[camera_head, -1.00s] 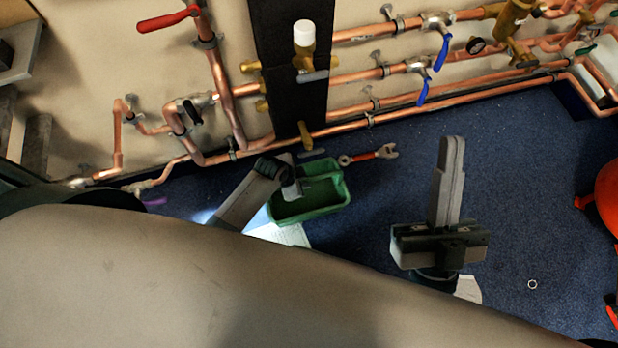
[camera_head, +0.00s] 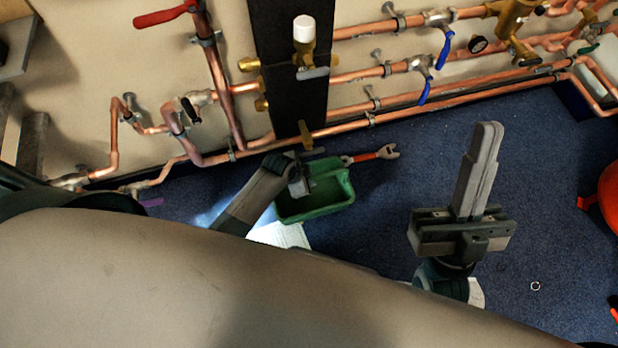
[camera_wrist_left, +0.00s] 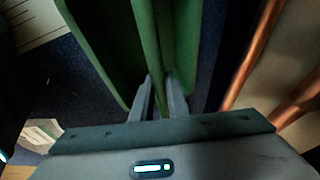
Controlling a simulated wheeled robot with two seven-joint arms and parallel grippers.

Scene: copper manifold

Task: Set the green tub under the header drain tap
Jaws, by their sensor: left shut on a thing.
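The green tub (camera_head: 335,200) sits at the blue floor below the black board, just in front of the lower copper pipes. My left gripper (camera_head: 304,184) is shut on a wall of the tub, on the side nearest the pipes; in the left wrist view both fingers (camera_wrist_left: 160,98) pinch the green wall. The gripper hides part of the tub. A brass tap (camera_head: 305,136) with a grey lever is at the foot of the black board, just above the tub's far side in the picture. My right gripper (camera_head: 487,130) is shut and empty, over open floor to the right.
A red-handled wrench (camera_head: 375,155) lies right beside the tub's far right corner. White paper (camera_head: 280,236) lies in front of the tub. A small ring (camera_head: 535,286) and a red object (camera_head: 608,195) are at the right. Blue floor between is clear.

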